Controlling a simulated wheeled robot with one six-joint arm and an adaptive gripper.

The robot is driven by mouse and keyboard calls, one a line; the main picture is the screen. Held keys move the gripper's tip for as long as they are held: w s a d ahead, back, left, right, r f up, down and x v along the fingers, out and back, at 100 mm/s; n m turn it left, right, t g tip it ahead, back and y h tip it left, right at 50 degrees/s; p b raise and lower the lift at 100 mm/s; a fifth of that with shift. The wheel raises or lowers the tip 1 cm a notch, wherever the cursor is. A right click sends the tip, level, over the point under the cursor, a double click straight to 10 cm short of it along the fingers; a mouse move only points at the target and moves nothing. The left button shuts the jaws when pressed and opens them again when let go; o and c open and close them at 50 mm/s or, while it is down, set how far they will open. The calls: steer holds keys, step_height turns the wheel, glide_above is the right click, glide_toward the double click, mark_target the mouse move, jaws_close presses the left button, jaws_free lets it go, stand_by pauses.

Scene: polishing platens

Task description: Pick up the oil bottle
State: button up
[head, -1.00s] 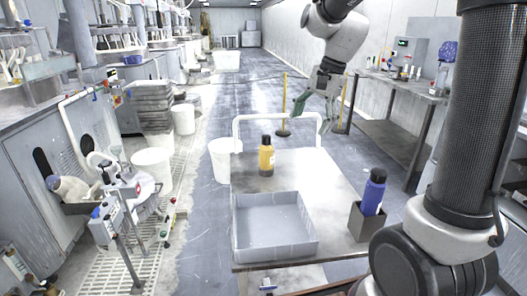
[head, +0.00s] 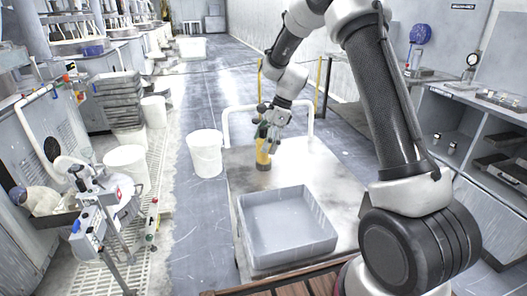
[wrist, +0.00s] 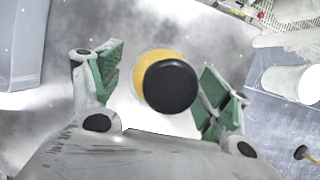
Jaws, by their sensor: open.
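The oil bottle (head: 263,158), yellow with a black cap, stands upright on the worktable (head: 330,190) behind the grey tray. My gripper (head: 269,128) is at the bottle's top, coming down from above. In the wrist view the black cap (wrist: 171,86) and part of the yellow body show between the two green-padded fingers. The fingers are spread, with a visible gap on each side of the bottle. The gripper hides part of the bottle's upper end in the head view.
An open grey tray (head: 290,262) sits at the front of the worktable. A white bucket (head: 205,153) stands on the floor left of the table. A white rail (head: 312,123) rises at its far edge. Grey shelving (head: 450,110) stands at the right.

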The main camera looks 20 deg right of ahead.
steer(key=shift+a+f, duration=0.3)
steer(key=shift+f, duration=0.35)
steer(key=c, duration=1.4)
steer(key=shift+o, duration=0.2)
steer(key=shift+r, duration=0.1)
